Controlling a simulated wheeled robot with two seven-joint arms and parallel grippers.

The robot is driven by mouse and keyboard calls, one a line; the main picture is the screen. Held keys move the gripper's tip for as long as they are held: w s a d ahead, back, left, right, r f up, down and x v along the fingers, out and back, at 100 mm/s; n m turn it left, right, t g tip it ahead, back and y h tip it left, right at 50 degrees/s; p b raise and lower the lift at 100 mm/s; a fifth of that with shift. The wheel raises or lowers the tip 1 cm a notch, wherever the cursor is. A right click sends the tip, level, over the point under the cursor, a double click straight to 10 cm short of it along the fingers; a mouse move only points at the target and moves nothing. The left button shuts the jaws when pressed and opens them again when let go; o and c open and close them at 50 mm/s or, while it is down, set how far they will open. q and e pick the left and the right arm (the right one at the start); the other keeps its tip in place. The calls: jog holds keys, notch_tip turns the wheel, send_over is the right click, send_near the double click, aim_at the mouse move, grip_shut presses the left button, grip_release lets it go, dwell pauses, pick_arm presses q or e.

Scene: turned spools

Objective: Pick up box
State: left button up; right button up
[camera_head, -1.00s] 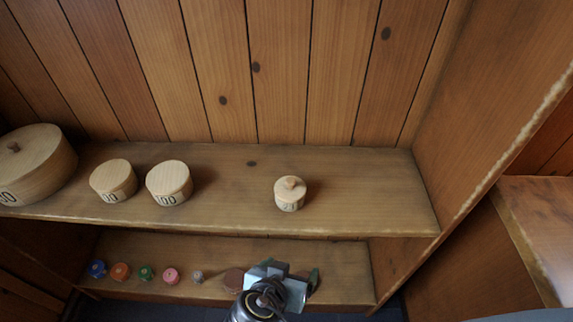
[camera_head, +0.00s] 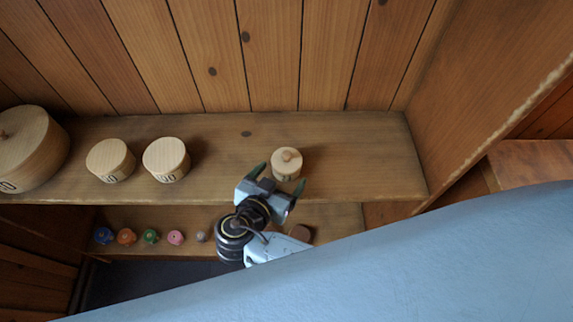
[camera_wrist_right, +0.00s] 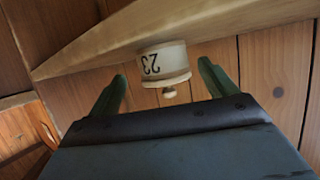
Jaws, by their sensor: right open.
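A small round wooden box (camera_head: 286,163) with a knobbed lid stands upright on the upper shelf (camera_head: 225,140), right of the middle. My right gripper (camera_head: 280,180) is open at the shelf's front edge, just in front of this box, with its fingers pointing toward it. In the right wrist view the box (camera_wrist_right: 164,63) appears upside down with "23" on its side, between and beyond the two green fingertips (camera_wrist_right: 162,78). I see no contact between the fingers and the box. My left gripper is not in view.
Two lidded wooden boxes (camera_head: 110,160) (camera_head: 166,159) and a larger one (camera_head: 30,150) stand to the left on the upper shelf. Several small coloured spools (camera_head: 151,236) line the lower shelf. A wooden side wall (camera_head: 470,90) rises at right.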

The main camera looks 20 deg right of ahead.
aim_at(287, 165)
jog(key=x, duration=0.5)
jog(key=shift+w, duration=0.25)
jog(key=c, duration=1.3)
